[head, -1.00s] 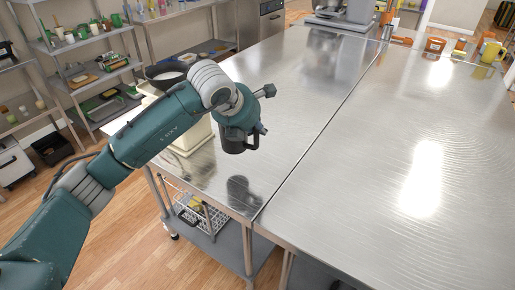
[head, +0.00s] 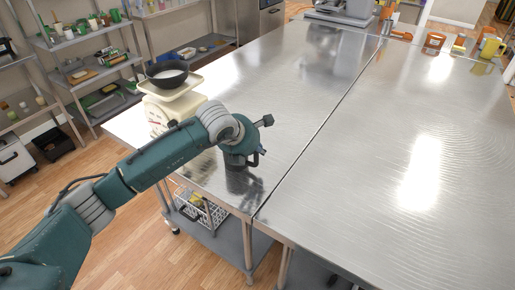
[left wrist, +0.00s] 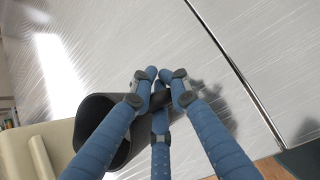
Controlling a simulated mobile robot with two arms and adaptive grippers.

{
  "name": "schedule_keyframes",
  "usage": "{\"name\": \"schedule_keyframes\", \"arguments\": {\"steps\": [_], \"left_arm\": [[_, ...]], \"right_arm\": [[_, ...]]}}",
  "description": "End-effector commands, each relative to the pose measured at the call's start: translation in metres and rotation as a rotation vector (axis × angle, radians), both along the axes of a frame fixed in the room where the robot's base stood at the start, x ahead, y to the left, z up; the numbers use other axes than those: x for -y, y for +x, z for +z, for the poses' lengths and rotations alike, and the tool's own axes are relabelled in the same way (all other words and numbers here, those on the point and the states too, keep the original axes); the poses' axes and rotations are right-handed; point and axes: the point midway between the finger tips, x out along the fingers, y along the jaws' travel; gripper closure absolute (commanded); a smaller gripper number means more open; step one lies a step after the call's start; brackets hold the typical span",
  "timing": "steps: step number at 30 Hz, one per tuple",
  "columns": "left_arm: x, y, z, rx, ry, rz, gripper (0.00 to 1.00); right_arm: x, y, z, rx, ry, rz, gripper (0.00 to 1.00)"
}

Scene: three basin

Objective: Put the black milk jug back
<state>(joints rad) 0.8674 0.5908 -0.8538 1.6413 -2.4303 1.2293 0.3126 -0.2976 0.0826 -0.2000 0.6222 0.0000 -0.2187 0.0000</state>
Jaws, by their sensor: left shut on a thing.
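The black milk jug (head: 238,160) is under my left gripper (head: 240,150) in the head view, low over the near end of the left steel table. Its dark reflection sits right below it; whether its base touches the table I cannot tell. In the left wrist view, the jug (left wrist: 92,118) shows its dark round mouth at left. The blue fingers of my left gripper (left wrist: 160,82) are shut around its handle. My right gripper is in neither view.
A cream kitchen scale (head: 165,112) carrying a black pan (head: 167,73) stands at the table's left edge. A white wire basket (head: 205,212) is on the shelf below. The steel tabletop (head: 285,95) beyond the jug is clear. Orange and yellow mugs stand far right.

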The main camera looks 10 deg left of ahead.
Motion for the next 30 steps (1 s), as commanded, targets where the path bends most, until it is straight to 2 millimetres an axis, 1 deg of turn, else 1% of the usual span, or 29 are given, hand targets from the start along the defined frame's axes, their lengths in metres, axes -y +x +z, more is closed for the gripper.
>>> {"name": "schedule_keyframes", "arguments": {"steps": [2, 3, 5, 6, 15, 18, 20, 23, 30], "left_arm": [[0.0, 0.0, -0.003, 0.002, -0.001, 0.0, 1.0], [0.0, 0.0, -0.002, 0.0, 0.0, 0.0, 0.79], [0.0, 0.0, -0.002, 0.0, 0.0, 0.0, 0.67], [0.0, 0.0, -0.002, 0.0, 0.0, 0.0, 0.65], [0.0, 0.0, -0.001, 0.0, 0.0, 0.0, 0.65], [0.0, 0.0, 0.003, 0.0, 0.0, 0.0, 0.65], [-0.002, -0.003, 0.005, 0.002, 0.0, 0.0, 0.65], [-0.005, -0.012, 0.018, 0.005, 0.001, -0.001, 0.65], [-0.015, -0.044, 0.059, 0.006, 0.0, 0.0, 0.65]], "right_arm": [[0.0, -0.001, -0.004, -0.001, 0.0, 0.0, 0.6], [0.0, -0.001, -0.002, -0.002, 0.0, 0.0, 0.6], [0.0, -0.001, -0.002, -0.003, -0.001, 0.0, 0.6], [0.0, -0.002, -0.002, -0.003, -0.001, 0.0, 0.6], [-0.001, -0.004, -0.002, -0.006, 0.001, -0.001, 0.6], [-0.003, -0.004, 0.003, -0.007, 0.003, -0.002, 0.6], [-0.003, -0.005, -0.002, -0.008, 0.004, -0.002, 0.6], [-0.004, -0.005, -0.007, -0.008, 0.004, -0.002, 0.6], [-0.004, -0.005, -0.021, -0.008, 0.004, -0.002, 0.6]]}}
